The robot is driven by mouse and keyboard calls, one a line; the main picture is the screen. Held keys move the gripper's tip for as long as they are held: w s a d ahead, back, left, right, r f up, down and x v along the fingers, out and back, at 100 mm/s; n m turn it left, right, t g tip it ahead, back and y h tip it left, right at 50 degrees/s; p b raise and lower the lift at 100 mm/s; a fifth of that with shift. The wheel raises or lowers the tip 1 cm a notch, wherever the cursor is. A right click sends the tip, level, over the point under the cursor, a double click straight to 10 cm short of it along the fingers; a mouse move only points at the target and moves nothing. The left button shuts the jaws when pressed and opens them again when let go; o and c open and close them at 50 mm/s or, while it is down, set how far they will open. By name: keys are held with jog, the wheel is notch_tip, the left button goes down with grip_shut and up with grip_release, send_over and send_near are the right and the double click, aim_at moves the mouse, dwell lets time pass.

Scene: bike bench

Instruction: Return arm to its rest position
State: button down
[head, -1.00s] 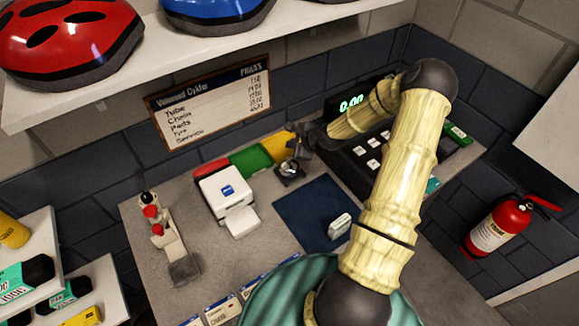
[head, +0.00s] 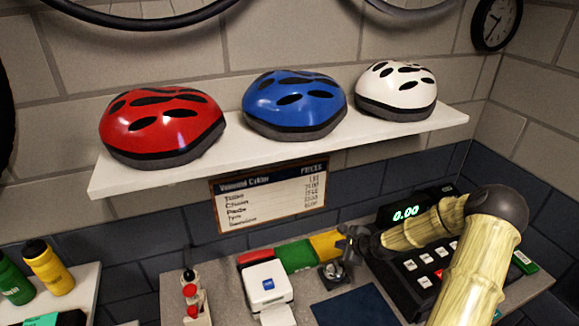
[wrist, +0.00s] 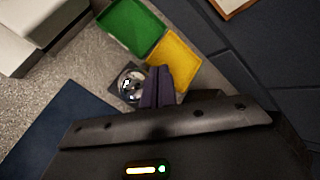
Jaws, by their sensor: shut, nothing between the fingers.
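My gripper (head: 348,243) is at the back of the counter in the head view, above a small dark stand with a round metal top (head: 332,272). My arm comes in from the lower right and passes in front of the cash register (head: 413,272). In the wrist view my gripper's fingers (wrist: 158,78) are together with nothing between them. The stand (wrist: 131,84) shows just left of them. I cannot tell whether the fingers touch it.
Red, green and yellow trays (head: 296,256) line the counter's back. A white printer (head: 267,286) stands left, a dark blue mat (head: 353,308) in front. A shelf (head: 240,153) with red, blue and white helmets (head: 162,125) hangs above, with a price board (head: 270,198) below it.

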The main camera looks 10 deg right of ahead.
jog(key=s+a+r+n+g+h+b, duration=0.1)
jog(key=s+a+r+n+g+b, duration=0.1)
jog(key=s+n, duration=0.5)
jog(key=s+a+r+n+g+h+b, duration=0.1)
jog(key=s+a+r+n+g+b, duration=0.1)
jog(key=s+a+n, duration=0.4)
jog(key=s+a+r+n+g+h+b, duration=0.1)
jog(key=s+a+r+n+b, duration=0.2)
jog(key=s+n+b, duration=0.3)
jog(key=s+a+n, duration=0.1)
jog(key=s+n, duration=0.2)
jog(key=s, duration=0.3)
jog(key=shift+a+r+g+h, duration=0.25)
jog(key=shift+r+g+h, duration=0.05)
jog(key=shift+r+g, duration=0.1)
jog(key=shift+s+a, duration=0.1)
